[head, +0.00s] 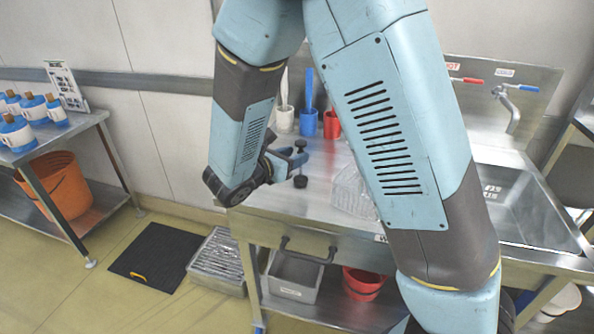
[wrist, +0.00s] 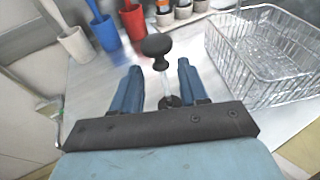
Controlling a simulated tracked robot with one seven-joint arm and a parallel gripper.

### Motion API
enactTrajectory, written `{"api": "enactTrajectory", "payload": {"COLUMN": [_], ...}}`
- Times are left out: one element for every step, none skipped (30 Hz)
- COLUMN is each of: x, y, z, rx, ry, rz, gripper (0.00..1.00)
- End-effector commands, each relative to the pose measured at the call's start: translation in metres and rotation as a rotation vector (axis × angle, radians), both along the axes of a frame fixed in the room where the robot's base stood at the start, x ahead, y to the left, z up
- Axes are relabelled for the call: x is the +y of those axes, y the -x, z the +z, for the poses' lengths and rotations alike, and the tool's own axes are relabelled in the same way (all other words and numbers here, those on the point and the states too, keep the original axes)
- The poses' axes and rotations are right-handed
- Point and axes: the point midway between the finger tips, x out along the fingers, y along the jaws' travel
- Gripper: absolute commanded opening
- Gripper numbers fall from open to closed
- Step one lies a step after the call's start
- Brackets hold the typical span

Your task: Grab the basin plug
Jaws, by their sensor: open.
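The basin plug (wrist: 157,46) is black, with a round knob on top, a thin pale stem and a dark lower end. It stands upright on the steel counter. The plug also shows in the head view (head: 300,181), near the counter's left end. My gripper (wrist: 160,67) is open, with one blue finger on each side of the plug in the wrist view. A gap shows between the stem and each finger. The gripper also shows in the head view (head: 292,160), right at the plug. The plug's lower end is partly hidden by my gripper body in the wrist view.
A wire basket (wrist: 265,60) stands close on the right of the plug. Red (wrist: 133,22), blue (wrist: 105,33) and white (wrist: 75,45) cups holding brushes stand behind. The sink (head: 520,205) is at the right. Bare counter (head: 285,203) lies in front of the plug.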

Motion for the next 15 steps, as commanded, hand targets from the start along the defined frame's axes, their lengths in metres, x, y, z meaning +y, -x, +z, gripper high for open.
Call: {"api": "enactTrajectory", "payload": {"x": [-0.001, -0.002, -0.003, -0.004, -0.005, -0.007, -0.009, -0.012, -0.015, -0.017, -0.02, -0.024, -0.027, -0.03, -0.032], "y": [-0.001, -0.002, -0.003, -0.004, -0.005, -0.008, -0.01, -0.012, -0.016, -0.019, -0.022, -0.027, -0.03, -0.033, -0.036], "z": [0.0, -0.001, -0.001, -0.001, -0.001, -0.002, -0.002, -0.002, -0.003, -0.003, -0.004, -0.005, -0.006, -0.007, -0.008], "rx": [0.0, 0.0, 0.001, 0.001, 0.001, 0.0, 0.0, 0.0, 0.0, 0.0, 0.001, 0.001, 0.0, 0.001, 0.001], "ry": [0.0, 0.0, -0.001, -0.001, -0.001, 0.0, 0.0, 0.0, 0.001, 0.0, 0.0, 0.001, 0.001, 0.001, -0.001], "rz": [0.0, 0.0, 0.0, -0.001, -0.001, -0.002, -0.004, -0.004, -0.004, -0.003, -0.003, -0.004, -0.004, -0.004, -0.004], "gripper": [0.44, 0.44, 0.44, 0.44, 0.44, 0.44, 0.44, 0.44, 0.44, 0.44, 0.44, 0.44, 0.44, 0.44, 0.44]}}
